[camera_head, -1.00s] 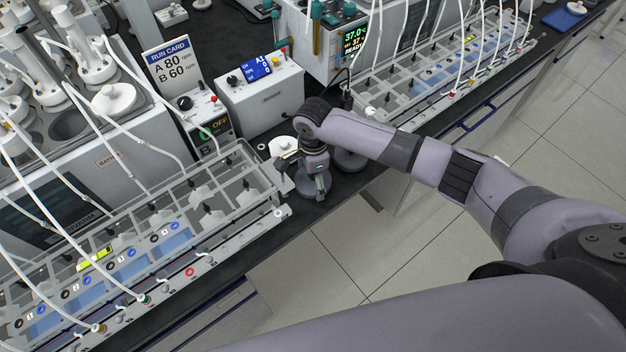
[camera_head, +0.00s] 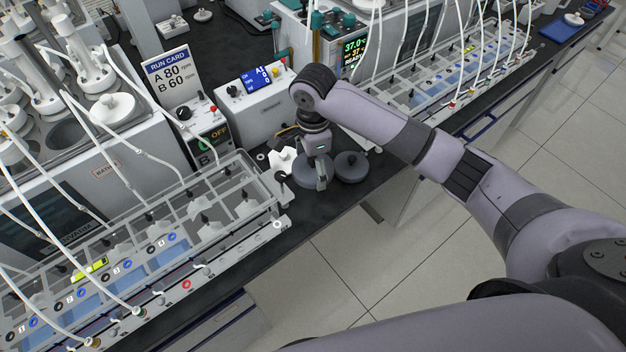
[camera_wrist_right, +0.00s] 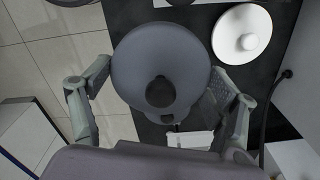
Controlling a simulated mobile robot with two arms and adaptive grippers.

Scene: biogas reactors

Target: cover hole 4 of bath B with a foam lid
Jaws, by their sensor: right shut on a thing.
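My right gripper (camera_head: 320,182) is shut on a dark grey round lid (camera_head: 304,172) with a black knob, over the bench at the front edge. In the right wrist view the lid (camera_wrist_right: 150,52) sits between the two fingers, its knob facing the camera. I cannot tell how high it is above the bench. A second grey lid (camera_head: 351,167) lies just right of it. The bath (camera_head: 120,165) at the left has an open round hole (camera_head: 68,136) in its top; its letter and hole numbers are not readable. My left gripper is not in view.
A white round lid (camera_wrist_right: 242,36) lies on the bench beside the held lid. White reactor vessels (camera_head: 90,62) and a white lid (camera_head: 112,106) stand on the bath. Tubes hang over the clear rack (camera_head: 150,240). A control box (camera_head: 250,105) and run card (camera_head: 172,75) stand behind.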

